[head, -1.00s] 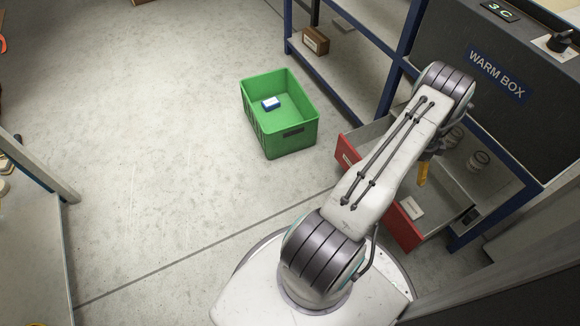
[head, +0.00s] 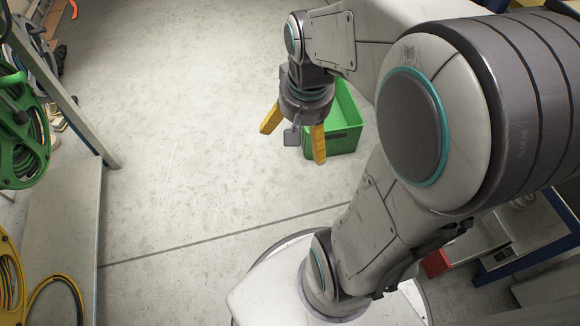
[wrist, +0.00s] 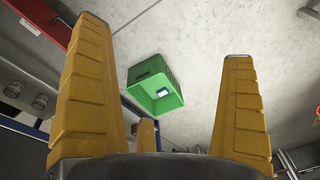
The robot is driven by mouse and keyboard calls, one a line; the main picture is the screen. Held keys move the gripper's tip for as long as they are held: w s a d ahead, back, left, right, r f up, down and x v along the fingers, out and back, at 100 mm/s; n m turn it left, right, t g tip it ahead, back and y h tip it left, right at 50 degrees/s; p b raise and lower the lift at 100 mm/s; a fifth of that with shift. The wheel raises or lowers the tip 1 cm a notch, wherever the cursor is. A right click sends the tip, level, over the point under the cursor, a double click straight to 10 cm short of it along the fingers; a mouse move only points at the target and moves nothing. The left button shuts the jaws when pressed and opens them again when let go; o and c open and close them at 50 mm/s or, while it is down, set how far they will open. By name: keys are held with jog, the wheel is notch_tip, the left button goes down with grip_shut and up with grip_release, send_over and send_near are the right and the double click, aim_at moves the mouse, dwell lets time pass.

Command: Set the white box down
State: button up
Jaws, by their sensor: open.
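My gripper (head: 293,145) is open and empty, its yellow fingers spread and pointing down above the floor. In the wrist view its fingers (wrist: 164,40) frame the green crate with nothing between them. The green crate (head: 345,135) stands on the floor, partly hidden behind my gripper and arm in the head view. In the wrist view the crate (wrist: 172,104) is seen whole, and a small white-and-blue box (wrist: 162,92) lies inside it. I cannot tell whether this is the white box. The box is hidden in the current head view.
A red-fronted drawer (head: 437,263) stands open at the right, mostly hidden by my arm. Pale round things (wrist: 39,101) sit near it in the wrist view. A green hose reel (head: 20,130) and a yellow hose reel (head: 12,280) are at the left. The middle floor is clear.

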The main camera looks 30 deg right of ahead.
jog(key=s+a+n, duration=0.6)
jog(key=s, duration=0.1)
jog(key=shift+a+r+y, duration=0.2)
jog(key=shift+a+y, duration=0.1)
